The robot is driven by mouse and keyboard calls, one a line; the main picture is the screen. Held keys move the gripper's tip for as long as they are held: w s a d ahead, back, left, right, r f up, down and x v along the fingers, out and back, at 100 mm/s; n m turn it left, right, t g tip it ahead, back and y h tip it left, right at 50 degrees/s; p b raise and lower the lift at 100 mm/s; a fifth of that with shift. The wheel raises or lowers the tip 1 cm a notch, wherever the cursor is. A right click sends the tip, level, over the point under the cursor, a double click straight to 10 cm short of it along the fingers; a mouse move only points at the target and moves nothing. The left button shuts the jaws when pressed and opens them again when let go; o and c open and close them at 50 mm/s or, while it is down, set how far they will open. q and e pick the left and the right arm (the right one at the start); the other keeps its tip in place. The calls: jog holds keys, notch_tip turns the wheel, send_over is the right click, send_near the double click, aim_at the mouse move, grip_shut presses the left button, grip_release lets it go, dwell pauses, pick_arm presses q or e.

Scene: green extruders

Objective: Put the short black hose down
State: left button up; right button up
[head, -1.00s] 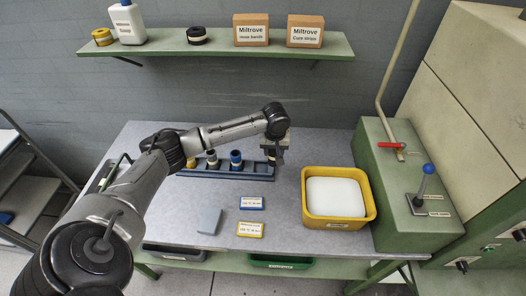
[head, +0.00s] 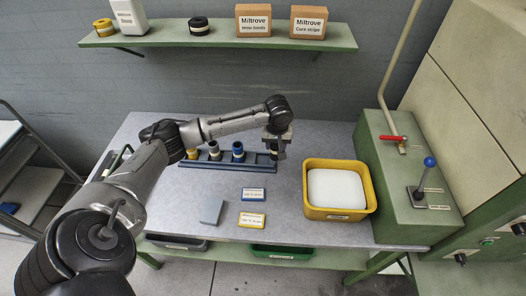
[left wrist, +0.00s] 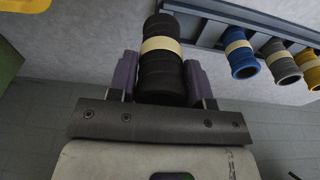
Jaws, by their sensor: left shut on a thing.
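My left gripper (head: 278,152) is shut on a short black hose (left wrist: 162,78) with a cream band. In the left wrist view the hose sits between two purple finger pads. In the head view the gripper is at the right end of a dark blue rack (head: 222,167), and the hose is mostly hidden by it. The rack also shows in the left wrist view (left wrist: 208,34). I cannot tell whether the hose touches the rack. A yellow hose (head: 193,154), a grey hose (head: 214,151) and a blue hose (head: 238,150) stand in the rack. My right gripper is not in view.
A yellow bin (head: 339,214) with a white content stands to the right. A blue-edged card (head: 253,194), a yellow-edged card (head: 252,220) and a grey block (head: 211,211) lie in front of the rack. A green machine (head: 405,185) with levers bounds the right side.

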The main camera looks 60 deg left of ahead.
pick_arm(q)
jog(key=shift+s+a+f+b, duration=0.2)
jog(key=shift+s+a+f, duration=0.1)
jog(key=shift+a+f, duration=0.85)
jog(key=shift+s+a+f+b, duration=0.2)
jog(key=shift+s+a+f, duration=0.15)
jog(key=shift+a+f, duration=0.75)
jog(key=shift+s+a+f+b, duration=0.25)
jog(key=shift+a+f, duration=0.5)
jog(key=shift+f, duration=0.95)
jog(key=o, duration=1)
jog(key=shift+f, duration=0.1)
jog(key=shift+o, duration=0.2)
notch_tip(320, 180, up, 12)
jog(key=d+p, duration=0.1)
jog(key=shift+s+d+p, duration=0.15)
jog(key=shift+s+p, duration=0.25)
jog(key=shift+s, duration=0.05)
